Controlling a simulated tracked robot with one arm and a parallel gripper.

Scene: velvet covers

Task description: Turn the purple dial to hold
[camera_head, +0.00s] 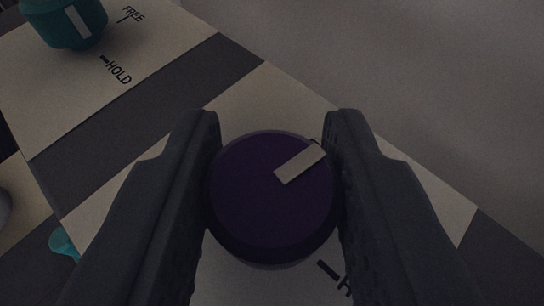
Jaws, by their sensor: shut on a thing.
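The purple dial (248,195) is a dark round knob in the middle of the view. A pale marker bar (300,164) on its top points to the upper right. My gripper (272,160) has one finger on each side of the dial, and both fingers are closed against its sides. Below the dial, a dark tick and the start of a label beginning with H (345,287) show on its pale plate; the rest of the label is behind the right finger. The marker bar does not point at that tick. Any other label of this dial is hidden.
A teal dial (60,32) stands on another pale plate at the upper left, with FREE (133,14) and HOLD (118,72) labels. A small teal thing (63,244) lies at the lower left. A grey rounded thing is cut off at the left edge. The upper right is bare grey surface.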

